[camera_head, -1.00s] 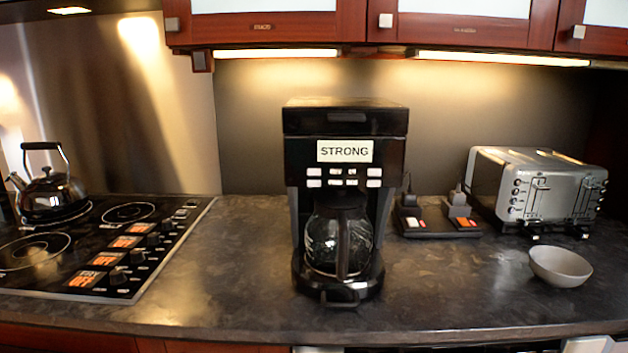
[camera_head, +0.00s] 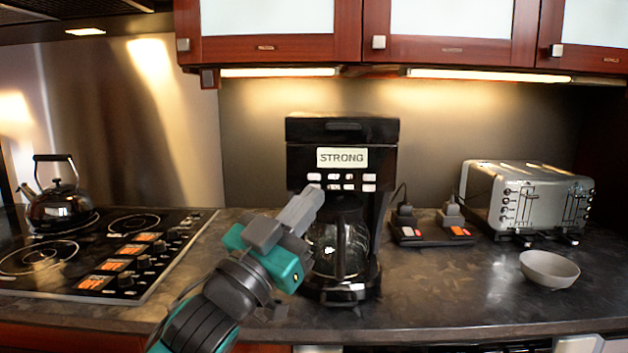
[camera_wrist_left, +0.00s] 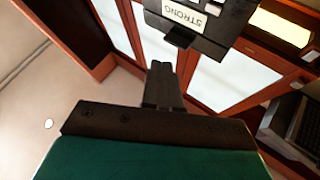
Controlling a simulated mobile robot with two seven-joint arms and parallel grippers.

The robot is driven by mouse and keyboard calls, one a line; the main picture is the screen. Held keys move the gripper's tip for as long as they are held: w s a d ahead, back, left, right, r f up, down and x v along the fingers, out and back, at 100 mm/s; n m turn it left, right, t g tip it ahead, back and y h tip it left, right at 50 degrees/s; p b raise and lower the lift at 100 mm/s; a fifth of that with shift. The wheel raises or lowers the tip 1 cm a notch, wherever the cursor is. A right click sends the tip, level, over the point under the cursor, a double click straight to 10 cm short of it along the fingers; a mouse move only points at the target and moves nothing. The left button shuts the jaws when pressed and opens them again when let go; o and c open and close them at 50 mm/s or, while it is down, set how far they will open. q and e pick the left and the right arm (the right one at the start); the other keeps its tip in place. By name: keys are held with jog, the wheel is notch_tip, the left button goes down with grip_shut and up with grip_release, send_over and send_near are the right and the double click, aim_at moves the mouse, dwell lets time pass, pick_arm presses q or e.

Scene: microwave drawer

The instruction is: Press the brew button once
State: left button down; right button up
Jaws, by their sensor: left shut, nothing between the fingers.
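The black coffee maker (camera_head: 342,130) stands upright on the counter in the head view. Its display reads STRONG (camera_head: 342,158), with two rows of small light buttons (camera_head: 342,182) below it. A glass carafe (camera_head: 340,245) sits in its base. My left gripper (camera_head: 312,196) is shut and empty. Its tips are in front of the lower left buttons, and I cannot tell whether they touch. In the left wrist view the shut fingers (camera_wrist_left: 162,82) point toward the coffee maker, whose display (camera_wrist_left: 184,15) appears upside down. Which button is brew is not readable.
A stove (camera_head: 100,250) with a kettle (camera_head: 57,200) is at the left. A power strip (camera_head: 430,238), a toaster (camera_head: 525,195) and a grey bowl (camera_head: 549,268) stand at the right. Red cabinets (camera_head: 450,45) hang above. The counter front is clear at right.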

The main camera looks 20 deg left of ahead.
aim_at(314, 177)
pick_arm(q)
jog(key=w+a, duration=0.2)
jog(key=w, duration=0.6)
jog(key=shift+w+a, duration=0.25)
jog(key=shift+w, duration=0.05)
dwell(1.3)
jog(key=shift+w, duration=0.1)
dwell(0.7)
jog(key=shift+w+a, duration=0.1)
jog(key=shift+w, duration=0.15)
